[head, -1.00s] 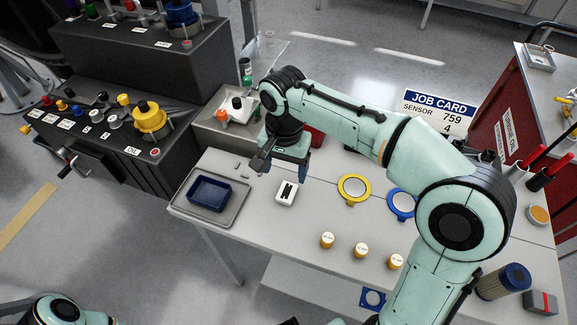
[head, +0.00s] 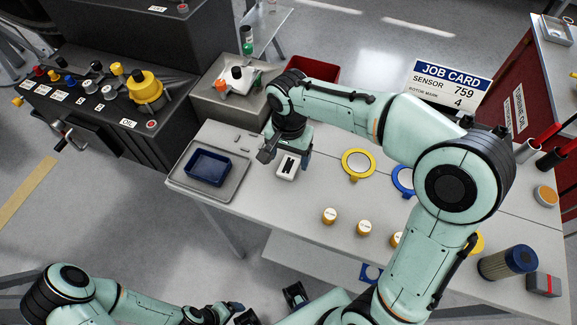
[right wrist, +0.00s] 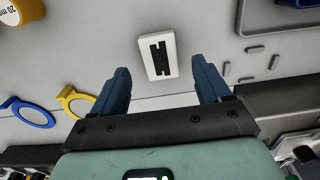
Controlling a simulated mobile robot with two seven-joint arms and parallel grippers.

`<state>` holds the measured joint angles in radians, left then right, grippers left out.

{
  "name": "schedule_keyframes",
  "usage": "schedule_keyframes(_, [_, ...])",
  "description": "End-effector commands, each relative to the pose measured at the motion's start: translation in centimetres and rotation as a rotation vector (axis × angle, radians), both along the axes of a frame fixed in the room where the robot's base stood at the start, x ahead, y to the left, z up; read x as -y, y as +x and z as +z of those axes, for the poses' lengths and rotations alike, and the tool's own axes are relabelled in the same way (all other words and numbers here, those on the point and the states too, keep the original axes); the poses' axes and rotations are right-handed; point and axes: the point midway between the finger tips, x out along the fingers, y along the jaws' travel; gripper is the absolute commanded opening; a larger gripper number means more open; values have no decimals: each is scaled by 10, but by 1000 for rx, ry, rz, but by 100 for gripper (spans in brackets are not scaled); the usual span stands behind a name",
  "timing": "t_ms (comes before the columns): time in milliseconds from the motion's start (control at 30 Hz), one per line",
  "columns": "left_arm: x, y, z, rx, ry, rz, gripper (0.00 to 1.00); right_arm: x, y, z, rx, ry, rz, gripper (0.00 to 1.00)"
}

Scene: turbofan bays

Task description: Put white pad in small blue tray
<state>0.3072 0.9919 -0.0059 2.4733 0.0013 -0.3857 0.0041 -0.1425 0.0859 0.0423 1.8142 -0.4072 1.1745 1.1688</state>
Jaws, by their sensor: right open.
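The white pad (head: 287,169) is a small white block with a black marking, lying flat on the table. My right gripper (head: 286,160) is open above it, with its fingers on either side in the head view. In the right wrist view the pad (right wrist: 168,68) lies beyond the open, empty fingertips (right wrist: 163,80), roughly centred between them. The small blue tray (head: 208,167) looks empty and sits on a grey tray to the left of the pad. Its edge shows at the top right of the wrist view (right wrist: 298,3). My left gripper (head: 228,314) is low at the bottom edge; its jaws are unclear.
A red bin (head: 325,72) stands behind my right arm.

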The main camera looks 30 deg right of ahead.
Motion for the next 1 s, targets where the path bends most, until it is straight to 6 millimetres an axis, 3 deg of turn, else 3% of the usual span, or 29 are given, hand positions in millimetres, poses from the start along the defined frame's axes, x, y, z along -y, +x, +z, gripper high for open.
schedule_keyframes(200, [0, -1, -3, -1, 1, 0, 83, -1, -1, -29, -3, 0, 0, 77])
schedule_keyframes(467, [0, -1, -3, -1, 0, 0, 83, -1, -1, -32, -1, 1, 0, 77])
schedule_keyframes(667, [0, -1, -3, -1, 0, 0, 83, -1, 0, -32, -1, 1, 0, 17])
schedule_keyframes(733, [0, -1, -3, -1, 0, 0, 83, -1, 0, -32, -1, 1, 0, 17])
schedule_keyframes(767, [0, -1, -3, -1, 0, 0, 83, -1, 0, -32, -1, 1, 0, 12])
schedule_keyframes(1000, [0, -1, -3, -1, 0, 0, 83, -1, 0, -29, 1, 1, 0, 12])
